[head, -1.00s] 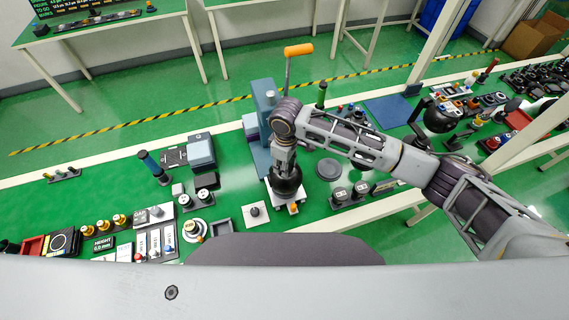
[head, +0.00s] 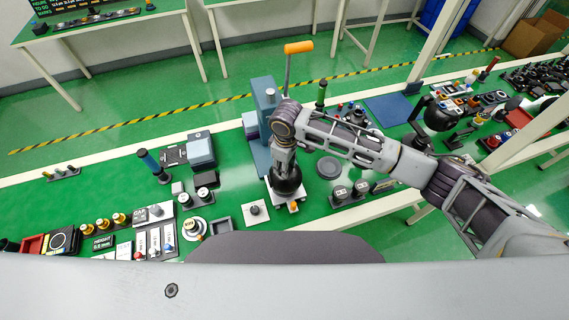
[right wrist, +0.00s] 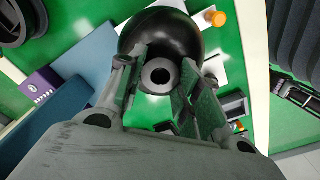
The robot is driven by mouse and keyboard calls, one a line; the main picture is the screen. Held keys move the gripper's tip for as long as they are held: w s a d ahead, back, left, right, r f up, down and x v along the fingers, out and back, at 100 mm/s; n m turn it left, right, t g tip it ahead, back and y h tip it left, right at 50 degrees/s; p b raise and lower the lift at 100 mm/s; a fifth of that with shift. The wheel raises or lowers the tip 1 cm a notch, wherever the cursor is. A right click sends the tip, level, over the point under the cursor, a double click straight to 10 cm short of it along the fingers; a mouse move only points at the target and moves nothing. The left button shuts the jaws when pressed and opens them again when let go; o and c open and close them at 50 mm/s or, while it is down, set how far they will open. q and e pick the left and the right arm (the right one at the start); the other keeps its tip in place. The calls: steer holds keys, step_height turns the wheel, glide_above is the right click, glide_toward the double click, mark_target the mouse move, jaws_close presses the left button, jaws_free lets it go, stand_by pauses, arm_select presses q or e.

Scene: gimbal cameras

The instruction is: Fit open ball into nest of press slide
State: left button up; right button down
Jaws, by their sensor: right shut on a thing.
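A black ball with an opening (right wrist: 183,32) is between the fingers of my right gripper (right wrist: 160,80); a round grey piece with a dark hole shows between the fingers. In the head view the black ball (head: 286,188) hangs under my right gripper (head: 284,165), at the front of the blue press (head: 258,150). The press has a lever with an orange handle (head: 298,48). A white slide plate (head: 299,201) with an orange knob shows just beside the ball. The ball hides the nest, so I cannot tell whether it touches it. My left gripper is out of view.
A small white plate with a dark knob (head: 255,211) and a dark tray (head: 223,225) lie left of the press. A dark round disc (head: 329,168) lies to its right. A grey-blue box (head: 201,151) stands further left.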

steer(key=shift+f, duration=0.4)
steer(key=c, duration=0.9)
jaws_free()
steer(key=shift+s+d+r, duration=0.1)
steer(key=shift+d+r, duration=0.05)
steer(key=shift+r, duration=5.85)
steer(key=shift+s, duration=0.1)
